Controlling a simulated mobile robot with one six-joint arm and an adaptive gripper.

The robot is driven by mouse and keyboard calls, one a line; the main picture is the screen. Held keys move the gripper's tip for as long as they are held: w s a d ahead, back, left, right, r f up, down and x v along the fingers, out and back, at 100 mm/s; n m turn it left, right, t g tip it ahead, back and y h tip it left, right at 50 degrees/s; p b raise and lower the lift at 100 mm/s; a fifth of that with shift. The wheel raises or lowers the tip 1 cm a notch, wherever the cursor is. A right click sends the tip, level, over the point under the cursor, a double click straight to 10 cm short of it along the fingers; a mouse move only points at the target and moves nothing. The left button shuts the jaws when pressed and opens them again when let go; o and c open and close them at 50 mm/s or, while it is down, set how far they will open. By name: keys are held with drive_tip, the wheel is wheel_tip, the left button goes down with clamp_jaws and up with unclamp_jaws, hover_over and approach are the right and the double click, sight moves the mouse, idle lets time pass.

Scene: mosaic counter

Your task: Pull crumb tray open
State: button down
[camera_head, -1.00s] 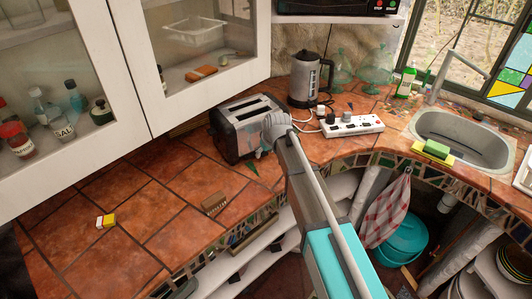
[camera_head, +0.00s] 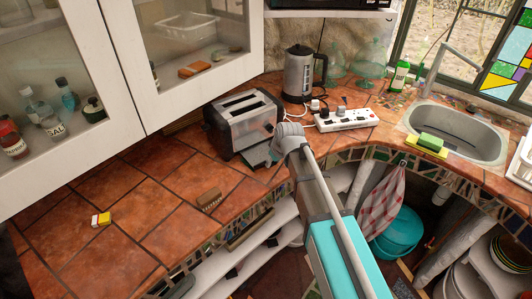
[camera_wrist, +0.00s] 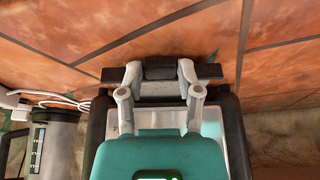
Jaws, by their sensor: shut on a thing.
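The toaster (camera_head: 242,122), grey with dark ends and two top slots, stands upright on the tiled counter in the head view. Its dark body also shows in the wrist view (camera_wrist: 97,118), partly behind my gripper. The crumb tray's dark front bar (camera_wrist: 207,72) juts out beyond the toaster's edge in the wrist view. In the head view the tray (camera_head: 260,157) shows as a dark greenish strip low between toaster and gripper. My gripper (camera_wrist: 160,78) is shut on the tray's black grip, one finger on each side. In the head view my gripper (camera_head: 288,135) hides the contact.
A kettle (camera_head: 299,75) and a white power strip (camera_head: 347,119) with cables stand behind and right of the toaster. A sink (camera_head: 460,132) is at the right.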

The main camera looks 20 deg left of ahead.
drive_tip(key=s+d, duration=0.3)
drive_tip(key=shift+d, duration=0.25)
drive_tip(key=shift+c, duration=1.4)
unclamp_jaws()
drive_tip(key=shift+w+r, duration=0.1)
